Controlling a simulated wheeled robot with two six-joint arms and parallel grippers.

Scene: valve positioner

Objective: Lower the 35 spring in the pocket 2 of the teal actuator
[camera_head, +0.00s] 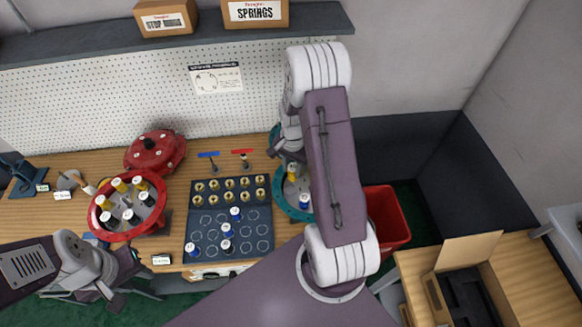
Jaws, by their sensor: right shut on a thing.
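The teal actuator (279,198) is a round open housing on the bench, its right side hidden behind my right arm.
Two small tools (243,153) lie behind the tray. A red bin (388,215) stands right of the bench.

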